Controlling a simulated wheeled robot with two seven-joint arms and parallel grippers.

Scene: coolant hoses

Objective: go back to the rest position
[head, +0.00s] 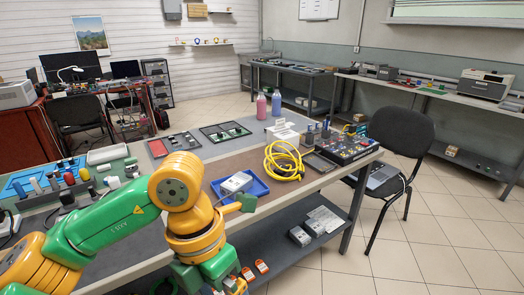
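My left arm comes in from the left in green and yellow, bends over the front of the workbench (330,178) and runs down out of the bottom edge. My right arm and gripper are not in view. A coiled yellow hose (284,160) lies on the bench, apart from my arm. A blue tray (258,187) holding a grey-white device (237,182) is just right of my arm's bend. A pink bottle (261,107) and a blue bottle (276,104) stand upright at the bench's back edge.
A dark device with many knobs (347,144) sits at the bench's right end. A black chair (402,135) with a laptop (384,177) on it stands close to that end. Grey boxes (300,236) lie on the lower shelf. The tiled floor (445,240) at right is clear.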

